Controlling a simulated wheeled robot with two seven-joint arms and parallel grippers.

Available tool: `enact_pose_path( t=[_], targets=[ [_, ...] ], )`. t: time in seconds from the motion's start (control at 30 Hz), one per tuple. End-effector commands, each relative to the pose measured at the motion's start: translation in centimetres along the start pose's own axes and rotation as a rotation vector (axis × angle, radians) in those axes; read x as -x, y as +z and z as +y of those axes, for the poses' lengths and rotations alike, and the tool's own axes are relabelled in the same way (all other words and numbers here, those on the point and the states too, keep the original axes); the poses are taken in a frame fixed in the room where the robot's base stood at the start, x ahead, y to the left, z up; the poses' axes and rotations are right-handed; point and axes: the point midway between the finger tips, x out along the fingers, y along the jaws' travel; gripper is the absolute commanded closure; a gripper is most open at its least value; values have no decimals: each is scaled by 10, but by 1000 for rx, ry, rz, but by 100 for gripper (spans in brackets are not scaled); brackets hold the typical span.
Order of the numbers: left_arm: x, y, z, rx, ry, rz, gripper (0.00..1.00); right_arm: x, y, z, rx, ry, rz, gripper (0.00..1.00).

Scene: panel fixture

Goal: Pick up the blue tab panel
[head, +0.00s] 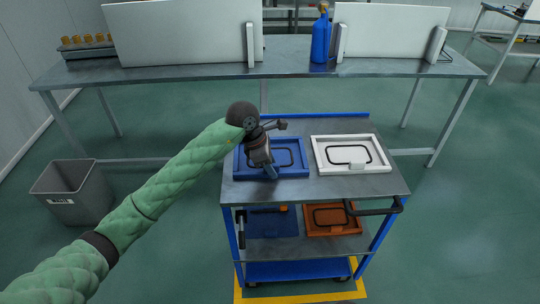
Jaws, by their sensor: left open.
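The blue tab panel (291,160) lies flat on the left of the cart's top shelf, a blue tray-like frame with a dark loop on its face. My left gripper (270,172) is over the panel's left part, pointing down, with its jaws open. It hides part of the panel, and I cannot tell whether the fingers touch it. My right gripper is not in view.
A white panel (322,166) lies right of the blue one on the cart (300,189). An orange panel (331,231) sits on the lower shelf. A long table (200,77) with white boards and a blue bottle (320,40) stands behind. A grey bin (75,193) stands left.

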Motion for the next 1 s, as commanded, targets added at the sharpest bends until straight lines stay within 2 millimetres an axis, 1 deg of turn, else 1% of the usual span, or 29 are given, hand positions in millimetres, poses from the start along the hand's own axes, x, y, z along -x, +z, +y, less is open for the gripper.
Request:
enact_pose_path(
  t=[0.27,0.4,0.47,0.5,0.83,1.0],
  targets=[
    [-3,0,0,-1,1,0,59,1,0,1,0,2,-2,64],
    [-2,0,0,0,1,0,87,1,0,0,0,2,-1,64],
    [-2,0,0,0,1,0,98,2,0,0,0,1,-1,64],
    [-2,0,0,0,1,0,100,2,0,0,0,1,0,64],
    [-1,1,0,-1,2,-1,100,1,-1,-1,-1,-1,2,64],
    [9,5,1,-2,4,-1,100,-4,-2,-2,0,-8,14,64]
  ],
)
